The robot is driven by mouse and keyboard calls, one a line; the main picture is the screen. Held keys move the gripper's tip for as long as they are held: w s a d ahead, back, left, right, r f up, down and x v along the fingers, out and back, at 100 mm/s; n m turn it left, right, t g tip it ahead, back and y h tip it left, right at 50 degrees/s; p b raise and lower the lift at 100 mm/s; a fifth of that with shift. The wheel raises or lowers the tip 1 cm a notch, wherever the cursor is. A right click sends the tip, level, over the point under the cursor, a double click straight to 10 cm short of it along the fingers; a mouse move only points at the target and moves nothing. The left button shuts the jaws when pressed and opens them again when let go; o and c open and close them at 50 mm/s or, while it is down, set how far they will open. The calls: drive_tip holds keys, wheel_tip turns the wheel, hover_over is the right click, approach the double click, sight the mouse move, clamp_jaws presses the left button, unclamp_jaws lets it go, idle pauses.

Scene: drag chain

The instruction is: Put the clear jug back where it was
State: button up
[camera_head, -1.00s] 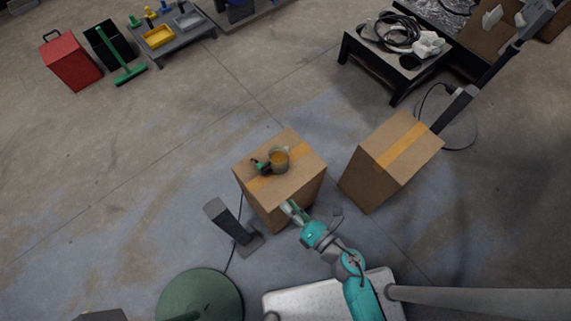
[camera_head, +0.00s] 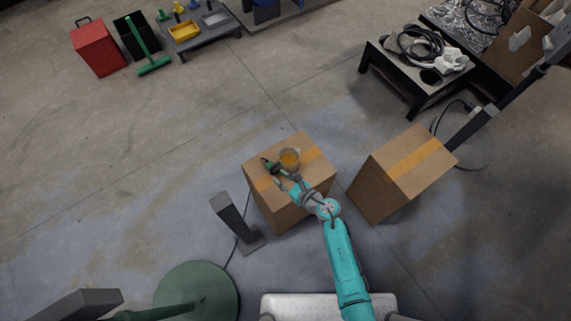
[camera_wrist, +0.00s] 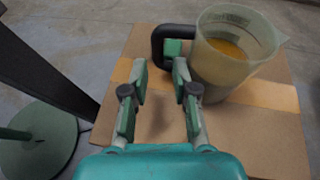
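The clear jug (camera_head: 290,158), with yellowish-brown contents, stands upright on top of a taped cardboard box (camera_head: 290,205). In the wrist view the jug (camera_wrist: 232,55) is at the upper right, with its black handle (camera_wrist: 157,45) pointing left. A green patch shows inside the handle. My gripper (camera_head: 283,181) is over the near part of the box top. In the wrist view my gripper (camera_wrist: 161,75) is open, its fingers apart with only box top between them. The fingertips point at the handle, and no grip on it shows.
A second cardboard box (camera_head: 400,175) stands to the right. A dark grey post (camera_head: 230,215) stands at the left of the jug's box, with a round green base (camera_head: 190,290) nearer me. A black table (camera_head: 415,75) with cables is at the back right. Open floor lies beyond the box.

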sight(273, 173)
drive_tip(key=shift+x, duration=2.9)
drive_tip(key=shift+a+r, duration=0.1)
drive_tip(key=shift+r, duration=0.05)
clamp_jaws()
